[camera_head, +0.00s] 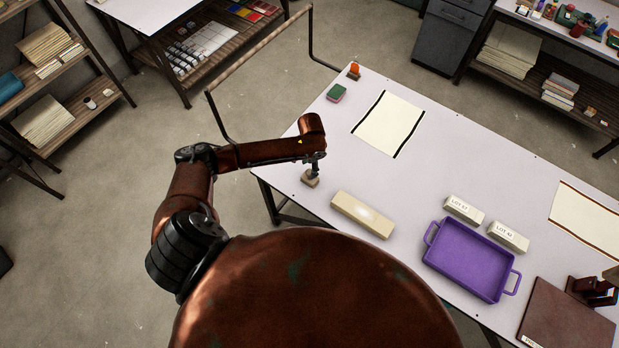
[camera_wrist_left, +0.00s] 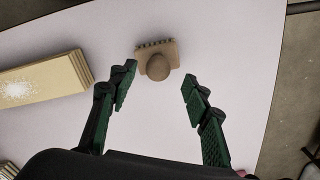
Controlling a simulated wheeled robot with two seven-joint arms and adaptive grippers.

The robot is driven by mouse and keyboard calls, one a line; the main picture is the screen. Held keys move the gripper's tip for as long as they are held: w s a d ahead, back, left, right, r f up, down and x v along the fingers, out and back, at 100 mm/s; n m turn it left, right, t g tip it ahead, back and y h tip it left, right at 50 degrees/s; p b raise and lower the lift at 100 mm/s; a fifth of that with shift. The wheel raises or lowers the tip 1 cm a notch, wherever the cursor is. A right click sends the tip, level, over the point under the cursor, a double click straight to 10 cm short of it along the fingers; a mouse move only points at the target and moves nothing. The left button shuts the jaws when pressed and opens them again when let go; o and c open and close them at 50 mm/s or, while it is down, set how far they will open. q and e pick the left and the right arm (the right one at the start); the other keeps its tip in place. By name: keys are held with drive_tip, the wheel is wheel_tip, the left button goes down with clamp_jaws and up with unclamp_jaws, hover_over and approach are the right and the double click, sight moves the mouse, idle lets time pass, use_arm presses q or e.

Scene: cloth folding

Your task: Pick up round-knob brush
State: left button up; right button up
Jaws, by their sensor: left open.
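The round-knob brush (camera_head: 310,181) is a small tan block with a round wooden knob. It stands on the white table near the left edge. In the left wrist view the brush (camera_wrist_left: 157,65) shows its round knob and a row of dark bristles along one side. My left gripper (camera_head: 316,164) is open above the brush. In the left wrist view its green fingers (camera_wrist_left: 159,77) are spread to either side of the knob, with clear gaps and nothing held. I do not see my right gripper.
A long tan block (camera_head: 362,214) lies right of the brush. Further right are a purple tray (camera_head: 469,264), two labelled white boxes (camera_head: 464,209) and a brown board (camera_head: 560,320). A cream sheet (camera_head: 388,124) and a green sponge (camera_head: 336,93) lie toward the back.

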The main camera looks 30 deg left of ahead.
sight(309, 172)
use_arm(q)
drive_tip(key=shift+s+f, duration=0.1)
drive_tip(key=shift+f, duration=2.25)
drive_tip(key=shift+c, duration=0.6)
clamp_jaws()
